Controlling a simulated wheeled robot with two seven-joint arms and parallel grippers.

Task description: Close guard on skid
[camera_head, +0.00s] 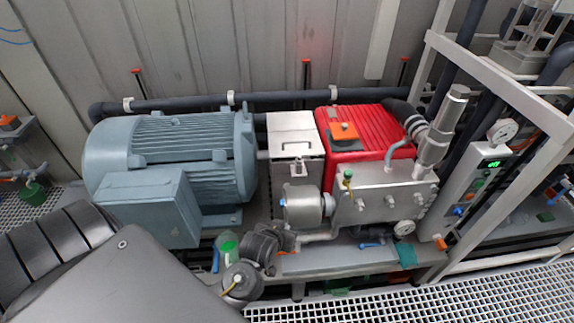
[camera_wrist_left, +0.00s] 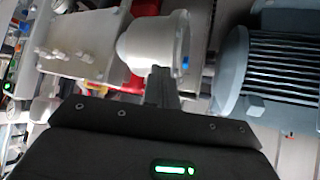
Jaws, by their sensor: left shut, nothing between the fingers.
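The light grey guard (camera_head: 292,125) stands on the skid (camera_head: 345,262) between the blue-grey motor (camera_head: 170,165) and the red pump (camera_head: 372,135). Its top looks flat, with a small fitting on its front; I cannot tell whether it is fully shut. My left gripper (camera_head: 284,240) is in front of and below the guard, by the pale cylinder (camera_head: 303,207), and holds nothing. In the left wrist view my closed fingers (camera_wrist_left: 160,82) point at the pale cylinder (camera_wrist_left: 155,40); I cannot tell whether they touch it. The motor (camera_wrist_left: 275,70) is at the right there. My right gripper is not in view.
A control box (camera_head: 470,185) with a green display and a white frame (camera_head: 520,85) stand further right. A dark pipe (camera_head: 200,102) runs behind. White grating (camera_head: 430,305) lies in front.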

